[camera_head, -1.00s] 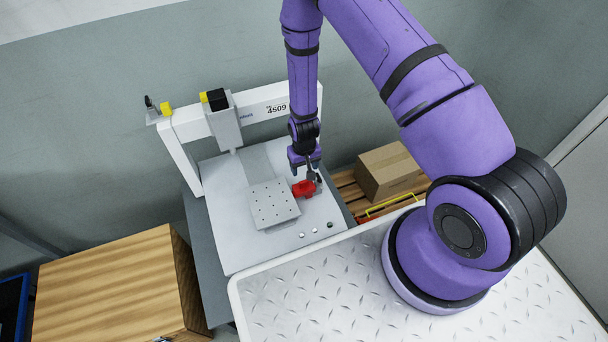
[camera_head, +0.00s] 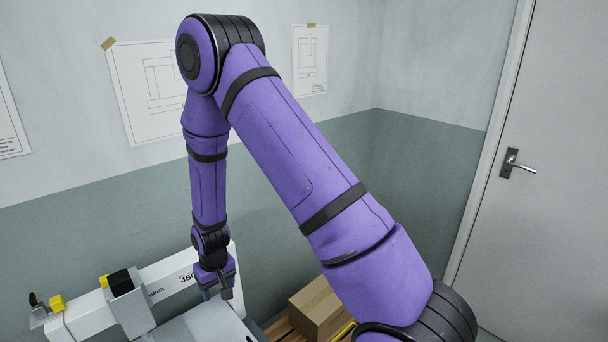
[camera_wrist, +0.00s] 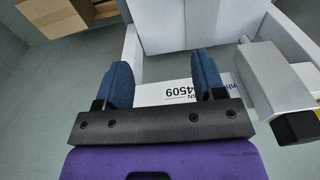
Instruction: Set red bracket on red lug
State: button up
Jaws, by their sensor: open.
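My gripper (camera_head: 218,292) is in front of the white gantry beam, near its label, with the pale machine plate (camera_head: 205,325) partly in view below. In the wrist view my gripper (camera_wrist: 163,80) shows two blue fingers standing wide apart with nothing between them. The red bracket and the red lug are not visible in either view now; the lower part of the plate is outside the head view.
The white gantry (camera_head: 78,316) carries a grey screwdriver head (camera_head: 130,310), which is close beside my fingers on the right in the wrist view (camera_wrist: 262,80). A cardboard box (camera_head: 322,307) stands right of the machine. Wall and door are behind.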

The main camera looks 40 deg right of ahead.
jog(key=s+d+r+t, duration=0.15)
jog(key=s+r, duration=0.25)
jog(key=r, duration=1.1)
jog(key=s+d+r+t, duration=0.1)
jog(key=s+d+r, duration=0.15)
jog(key=r, duration=1.15)
jog(key=s+d+r+t, duration=0.1)
jog(key=s+r, duration=0.5)
jog(key=s, duration=0.5)
jog(key=s+d+r, duration=0.1)
jog(key=s+r, duration=0.6)
jog(key=s, duration=0.3)
jog(key=shift+s+d+t, duration=0.25)
jog(key=shift+s+t, duration=0.1)
jog(key=shift+r, duration=0.1)
